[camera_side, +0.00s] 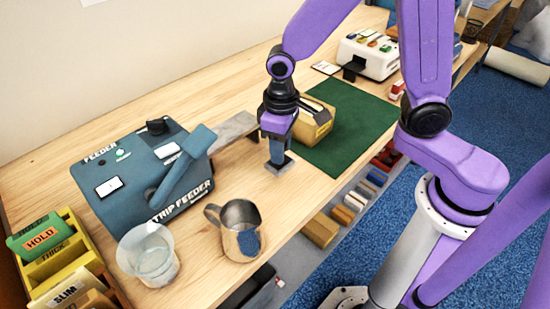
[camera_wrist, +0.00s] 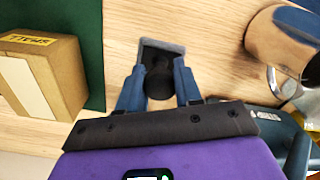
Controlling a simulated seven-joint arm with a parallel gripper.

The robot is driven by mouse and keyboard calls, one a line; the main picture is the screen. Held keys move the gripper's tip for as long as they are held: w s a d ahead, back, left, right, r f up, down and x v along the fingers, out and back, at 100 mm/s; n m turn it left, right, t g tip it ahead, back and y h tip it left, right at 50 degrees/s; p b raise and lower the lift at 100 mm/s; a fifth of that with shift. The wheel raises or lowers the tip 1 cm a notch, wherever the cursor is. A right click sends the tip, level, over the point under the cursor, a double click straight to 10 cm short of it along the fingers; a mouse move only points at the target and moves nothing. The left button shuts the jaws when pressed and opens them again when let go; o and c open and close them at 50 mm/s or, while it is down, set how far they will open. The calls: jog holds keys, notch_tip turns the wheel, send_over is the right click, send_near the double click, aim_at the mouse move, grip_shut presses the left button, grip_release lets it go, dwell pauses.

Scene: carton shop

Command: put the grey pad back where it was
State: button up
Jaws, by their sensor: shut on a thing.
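The grey pad (camera_side: 285,167) is a small flat square at my gripper's tips, low over the bare wood, between the green mat and the metal pitcher. I cannot tell whether it touches the table. In the wrist view the pad (camera_wrist: 174,46) shows as a grey-edged square with a dark round knob (camera_wrist: 160,82) on it. My gripper (camera_side: 279,155) points straight down and is shut on the pad by this knob. In the wrist view the fingers of my gripper (camera_wrist: 159,88) stand on either side of the knob.
A cardboard carton (camera_side: 312,125) sits on the green mat (camera_side: 350,135) behind my gripper. The metal pitcher (camera_side: 240,235) and a clear cup (camera_side: 150,258) stand in front. The blue strip feeder (camera_side: 130,165) with its grey chute (camera_side: 235,128) is left. Bare wood lies around the pad.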

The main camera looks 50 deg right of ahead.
jog(key=shift+w+a+f, duration=0.2)
jog(key=shift+w+f, duration=0.3)
jog(key=shift+f, duration=0.15)
jog(key=shift+w+a+f, duration=0.1)
jog(key=shift+f, duration=1.55)
jog(key=shift+f, duration=0.15)
jog(key=o, duration=0.9)
jog(key=shift+o, duration=0.2)
notch_tip(320, 180, up, 12)
jog(key=shift+r, duration=0.2)
jog(key=s+d+n, duration=0.4)
jog(key=s+d, duration=0.1)
jog(key=s, duration=0.4)
jog(key=s+d+n, duration=0.3)
jog(key=s+d, duration=0.1)
jog(key=s, duration=0.6)
jog(key=shift+s+d+r+n, duration=0.15)
jog(key=shift+s+d+n, duration=0.15)
jog(key=shift+d+n, duration=0.1)
